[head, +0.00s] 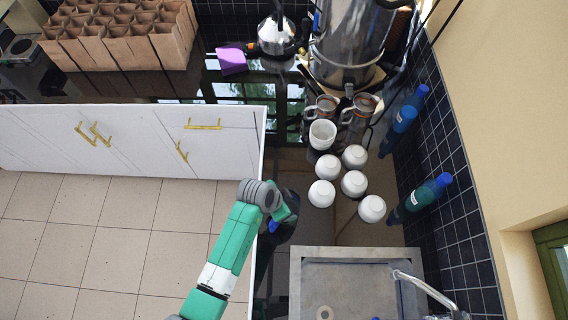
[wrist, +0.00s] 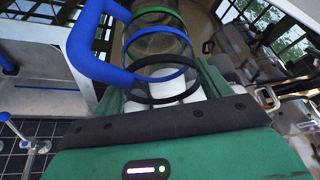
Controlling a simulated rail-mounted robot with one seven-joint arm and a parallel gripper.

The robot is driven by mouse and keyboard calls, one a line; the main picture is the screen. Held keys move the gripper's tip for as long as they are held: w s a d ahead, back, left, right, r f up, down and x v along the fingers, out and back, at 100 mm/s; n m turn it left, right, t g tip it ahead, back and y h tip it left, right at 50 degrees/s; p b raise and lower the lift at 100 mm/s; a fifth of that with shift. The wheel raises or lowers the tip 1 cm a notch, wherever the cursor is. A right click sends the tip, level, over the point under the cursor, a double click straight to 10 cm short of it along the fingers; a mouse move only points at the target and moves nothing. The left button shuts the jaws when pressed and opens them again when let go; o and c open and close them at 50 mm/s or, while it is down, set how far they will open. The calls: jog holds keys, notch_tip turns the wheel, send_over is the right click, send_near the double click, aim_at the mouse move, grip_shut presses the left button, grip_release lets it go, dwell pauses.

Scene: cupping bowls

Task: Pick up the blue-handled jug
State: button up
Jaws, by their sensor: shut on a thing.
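The blue-handled jug (wrist: 158,45) fills the top middle of the wrist view. It is see-through, with green, blue and black bands and a thick blue handle (wrist: 88,45) on its left. My gripper (wrist: 160,88) is shut on the jug, with a green finger on either side of it. In the head view my gripper (head: 286,207) is over the dark counter just right of the white cabinets. A bit of the blue handle (head: 273,226) shows beside it; the rest of the jug is dark and mostly hidden there.
Several white bowls (head: 354,183) stand to the right on the counter. Behind them are two handled mugs (head: 323,106) and a large metal urn (head: 350,40). Blue-capped bottles (head: 422,198) line the right wall. A sink (head: 335,285) with a tap (head: 420,287) lies at the front.

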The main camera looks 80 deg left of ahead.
jog(key=s+d+r+b, duration=0.1)
jog(key=s+d+r, duration=0.4)
jog(key=s+d, duration=0.5)
jog(key=shift+s+d+b, duration=0.2)
jog(key=shift+d+b, duration=0.2)
jog(key=shift+d, duration=0.65)
